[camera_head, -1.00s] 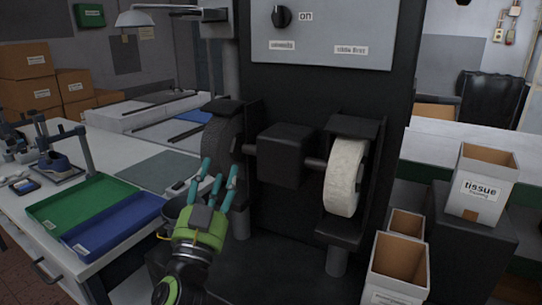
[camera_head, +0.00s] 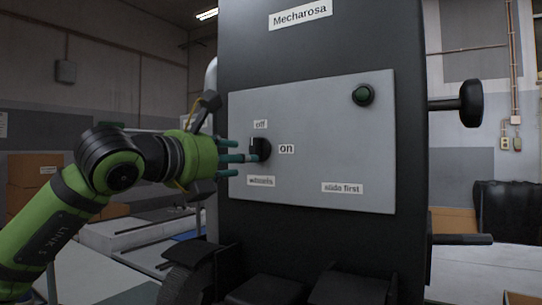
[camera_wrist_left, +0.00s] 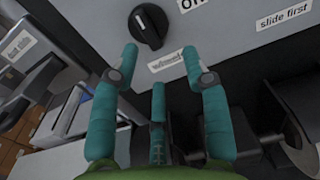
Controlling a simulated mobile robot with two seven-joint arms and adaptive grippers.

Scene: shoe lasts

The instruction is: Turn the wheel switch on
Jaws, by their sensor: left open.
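The wheel switch is a round black knob (camera_head: 262,148) on the grey panel (camera_head: 320,160), with the label "off" (camera_head: 260,124) above it and "on" (camera_head: 287,149) to its right. My left gripper (camera_head: 240,158) has its teal fingers spread in front of the knob, partly covering its left side. In the left wrist view the knob (camera_wrist_left: 149,26) lies beyond the fingertips, with a light pointer mark on its face. The left gripper (camera_wrist_left: 160,62) is open and empty there, and the fingers look clear of the knob. My right gripper is out of view.
A green button (camera_head: 363,95) sits at the panel's upper right. A "wheels" label (camera_head: 261,181) and a "slide first" label (camera_head: 342,188) are below the knob. A black handle (camera_head: 470,103) sticks out at the machine's right. Wheel guards (camera_head: 350,287) jut out below.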

